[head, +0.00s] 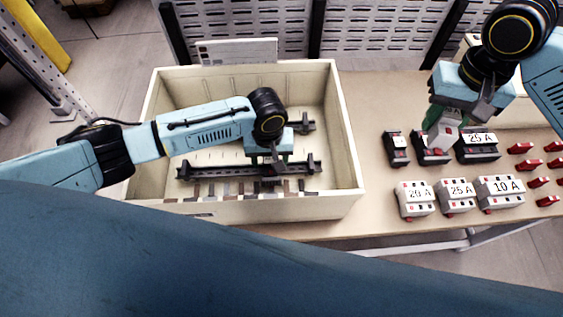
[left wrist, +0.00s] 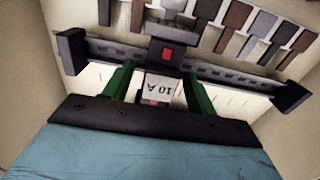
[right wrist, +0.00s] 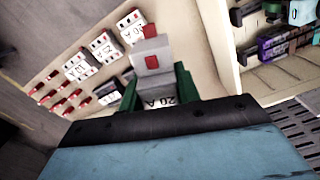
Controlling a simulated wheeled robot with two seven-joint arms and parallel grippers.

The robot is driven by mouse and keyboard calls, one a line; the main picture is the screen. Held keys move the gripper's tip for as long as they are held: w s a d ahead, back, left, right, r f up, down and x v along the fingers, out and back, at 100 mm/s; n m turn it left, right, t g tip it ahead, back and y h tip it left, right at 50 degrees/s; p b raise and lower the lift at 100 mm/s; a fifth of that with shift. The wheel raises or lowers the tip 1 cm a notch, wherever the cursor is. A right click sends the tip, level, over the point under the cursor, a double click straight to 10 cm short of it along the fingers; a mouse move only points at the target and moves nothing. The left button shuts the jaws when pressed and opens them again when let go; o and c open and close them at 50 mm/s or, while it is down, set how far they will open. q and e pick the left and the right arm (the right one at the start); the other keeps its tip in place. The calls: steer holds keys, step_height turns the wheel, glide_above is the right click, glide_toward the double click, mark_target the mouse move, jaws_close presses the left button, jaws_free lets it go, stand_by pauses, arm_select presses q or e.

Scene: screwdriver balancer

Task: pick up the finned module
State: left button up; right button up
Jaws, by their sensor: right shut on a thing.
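My right gripper (head: 443,132) is shut on a pale grey module with a red square and a "20 A" label, which shows in the right wrist view (right wrist: 152,62). It is held over the dark modules on the table. Fins cannot be made out on it, so I cannot tell whether it is the finned module. My left gripper (head: 270,162) is down inside the cream box (head: 347,150). In the left wrist view its green fingers stand open on either side of a "10 A" module (left wrist: 161,88) at the dark rail (left wrist: 225,75).
Dark modules (head: 480,150) stand in the back row on the table (head: 375,95). White labelled modules (head: 415,200) stand in front, with several small red pieces (head: 520,148) at the right. A cream tray (right wrist: 222,45) with dark and purple items shows in the right wrist view.

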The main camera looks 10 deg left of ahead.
mark_target(270, 158)
arm_select(q)
jaws_close()
